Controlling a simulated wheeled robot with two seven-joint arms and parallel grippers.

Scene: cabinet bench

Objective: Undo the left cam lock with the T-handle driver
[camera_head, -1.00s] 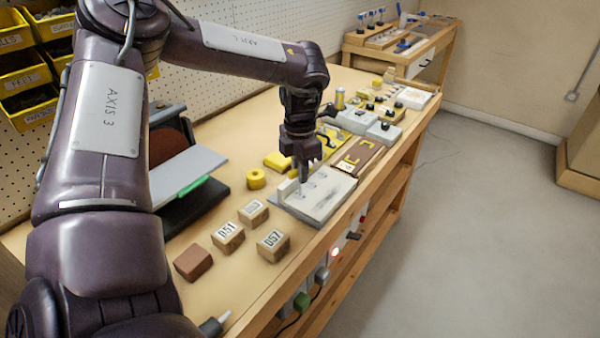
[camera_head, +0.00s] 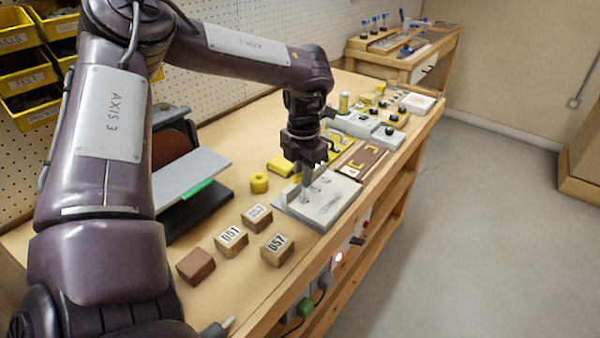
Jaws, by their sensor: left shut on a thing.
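A pale panel (camera_head: 335,205) with several round fittings on top lies at the bench's front edge. I take these small fittings for the cam locks; they are too small to tell whether any is undone. My left gripper (camera_head: 307,168) points down just above the panel's left part, shut on the T-handle driver. The driver's thin grey shaft (camera_head: 304,182) shows below the fingers, over or at the left fitting; I cannot tell whether its tip is seated. The fingers hide its handle. My right gripper is not in view.
Wooden number blocks (camera_head: 231,240) and a red-brown block (camera_head: 196,267) lie in front left. A yellow roll (camera_head: 259,182) sits left of the panel. A brown board (camera_head: 361,161) and grey boxes (camera_head: 388,137) stand beyond it. A sander-like machine (camera_head: 185,150) stands behind.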

